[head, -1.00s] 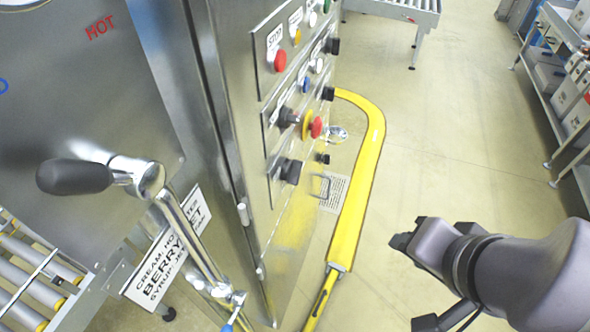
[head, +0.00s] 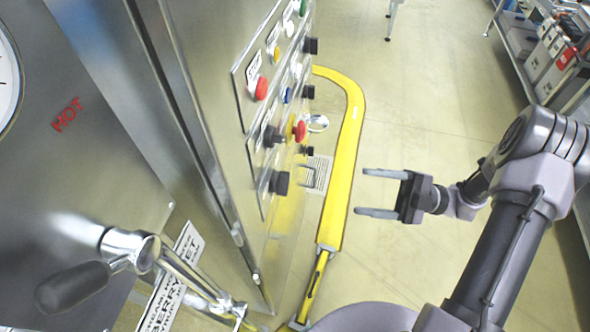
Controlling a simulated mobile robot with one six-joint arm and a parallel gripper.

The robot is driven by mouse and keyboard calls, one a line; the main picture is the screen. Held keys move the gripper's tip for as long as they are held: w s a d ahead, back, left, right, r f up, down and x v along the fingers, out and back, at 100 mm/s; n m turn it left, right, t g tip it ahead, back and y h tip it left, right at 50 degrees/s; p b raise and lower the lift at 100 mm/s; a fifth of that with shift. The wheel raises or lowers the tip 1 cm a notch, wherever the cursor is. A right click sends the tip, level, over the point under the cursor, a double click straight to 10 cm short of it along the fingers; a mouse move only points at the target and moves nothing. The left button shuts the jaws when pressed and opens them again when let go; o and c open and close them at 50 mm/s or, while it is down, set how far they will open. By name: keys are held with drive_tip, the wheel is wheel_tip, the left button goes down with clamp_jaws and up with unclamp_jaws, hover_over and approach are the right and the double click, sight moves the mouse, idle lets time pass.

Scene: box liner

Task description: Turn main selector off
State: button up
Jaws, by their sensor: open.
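The control panel (head: 241,101) on the steel cabinet is seen at a steep angle. Two black rotary knobs sit on its lower part: an upper knob (head: 272,136) beside a red mushroom button (head: 299,131) with a yellow collar, and a lower knob (head: 279,183). I cannot read which knob is labelled the main selector, nor its setting. My gripper (head: 363,191) is open and empty, its two fingers pointing left toward the panel.
A yellow guard rail (head: 345,165) curves along the floor between the panel and my gripper. A lever with a black handle (head: 72,287) sticks out at lower left. Shelving (head: 553,85) stands at upper right.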

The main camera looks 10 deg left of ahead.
sight(281, 183)
drive_tip(key=b+x, duration=0.2)
drive_tip(key=x, duration=1.4)
drive_tip(key=shift+s+a+b, duration=0.2)
drive_tip(key=shift+s+b, duration=0.1)
drive_tip(key=shift+b, duration=0.1)
drive_tip(key=shift+c, duration=0.5)
drive_tip(key=c, duration=1.3)
drive_tip(key=shift+r, duration=0.1)
